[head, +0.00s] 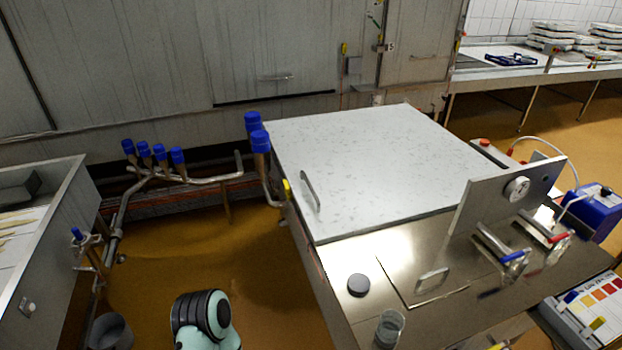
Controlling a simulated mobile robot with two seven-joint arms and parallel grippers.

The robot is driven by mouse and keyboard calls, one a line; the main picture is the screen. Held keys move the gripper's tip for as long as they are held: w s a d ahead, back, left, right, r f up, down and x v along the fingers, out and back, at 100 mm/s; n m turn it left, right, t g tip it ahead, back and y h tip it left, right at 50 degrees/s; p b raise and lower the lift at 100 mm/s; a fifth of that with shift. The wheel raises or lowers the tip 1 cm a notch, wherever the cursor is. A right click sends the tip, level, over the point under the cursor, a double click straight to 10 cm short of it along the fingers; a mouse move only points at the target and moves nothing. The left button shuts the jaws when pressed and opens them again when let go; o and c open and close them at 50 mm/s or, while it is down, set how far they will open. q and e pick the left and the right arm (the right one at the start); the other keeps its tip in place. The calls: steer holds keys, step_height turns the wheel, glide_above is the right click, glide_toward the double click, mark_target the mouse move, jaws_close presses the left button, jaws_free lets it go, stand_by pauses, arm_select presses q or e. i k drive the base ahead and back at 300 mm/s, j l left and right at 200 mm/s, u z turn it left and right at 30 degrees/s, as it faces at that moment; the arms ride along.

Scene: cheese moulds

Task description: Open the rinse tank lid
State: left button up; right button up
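Two lid-like panels with handles are in the head view, and I cannot tell which is the rinse tank lid. One is a large pale speckled cover (385,165), lying flat with a bar handle (310,192) near its left edge. The other is a small steel panel (408,288) in the counter in front of it, with a small handle (432,280); it also lies flat. Neither of my grippers is in view. Only a mint-and-black link of my own arm shows at the bottom, left of centre.
A dark puck (358,285) and a clear beaker (389,328) stand on the steel counter (345,260). An upright gauge plate (508,195) and blue- and red-handled taps are at right. Blue-capped pipes (178,157) stand left of the cover. Brown floor is open at left centre.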

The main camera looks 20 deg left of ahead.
mark_target(347, 174)
steer(key=i+j+z, duration=0.2)
steer(key=j, duration=0.3)
steer(key=j+z, duration=0.15)
steer(key=j, duration=0.4)
steer(key=i+j+z, duration=0.2)
steer(key=j, duration=0.3)
steer(key=i+j+z, duration=0.15)
steer(key=j, duration=0.35)
steer(key=j+z, duration=0.2)
steer(key=j, duration=0.3)
steer(key=i+j+z, duration=0.15)
steer(key=j, duration=0.4)
steer(key=k, duration=0.05)
